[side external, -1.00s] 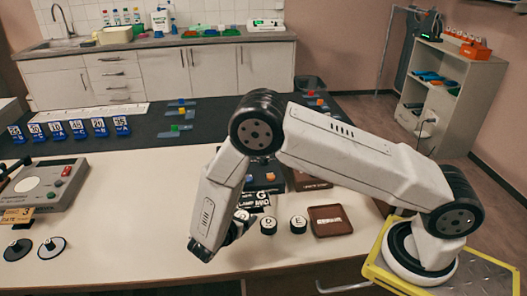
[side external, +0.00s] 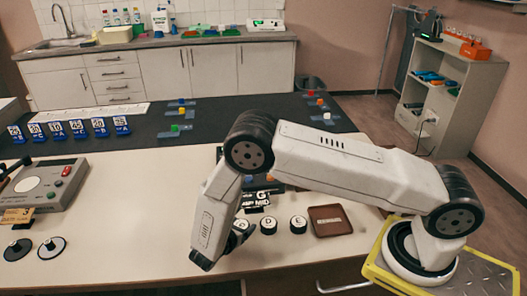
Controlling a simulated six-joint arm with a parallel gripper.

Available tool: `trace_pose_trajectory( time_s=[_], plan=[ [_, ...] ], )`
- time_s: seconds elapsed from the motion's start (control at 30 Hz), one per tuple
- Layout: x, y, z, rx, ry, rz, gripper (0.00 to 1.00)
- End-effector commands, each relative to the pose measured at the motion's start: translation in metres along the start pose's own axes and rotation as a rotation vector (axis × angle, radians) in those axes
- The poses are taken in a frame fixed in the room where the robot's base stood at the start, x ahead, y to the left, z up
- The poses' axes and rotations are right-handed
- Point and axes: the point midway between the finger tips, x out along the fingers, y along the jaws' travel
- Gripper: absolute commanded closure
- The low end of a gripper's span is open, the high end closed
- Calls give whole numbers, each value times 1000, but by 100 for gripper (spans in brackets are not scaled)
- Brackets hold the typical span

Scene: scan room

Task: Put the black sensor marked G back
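Black round sensors with white tops stand in a row near the table's front. The one lettered D (side external: 269,226) and the one lettered E (side external: 298,225) are clear. A third white-topped sensor (side external: 241,225) at the left end is partly behind my wrist, and its letter is not readable. A black sign (side external: 262,204) behind the row shows G and MID; part of it is hidden. My gripper (side external: 231,238) is low beside the third sensor, mostly hidden by my wrist. I cannot tell whether it touches or holds that sensor.
A brown tray (side external: 330,220) lies right of the sensors. A grey control box (side external: 45,184) and two dark discs (side external: 51,247) are at the left. Blue number stands (side external: 78,130) line the dark mat. The pale tabletop left of my wrist is clear.

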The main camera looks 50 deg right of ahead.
Motion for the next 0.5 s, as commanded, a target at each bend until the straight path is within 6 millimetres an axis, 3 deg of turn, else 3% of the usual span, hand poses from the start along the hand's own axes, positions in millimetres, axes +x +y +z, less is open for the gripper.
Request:
trace_pose_trajectory(
  time_s=[0.03,0.07,0.5],
  plan=[
    [0,0,0,0,0,0,6],
    [0,0,0,0,0,0,0],
    [-3,0,3,0,0,1,0]
  ],
)
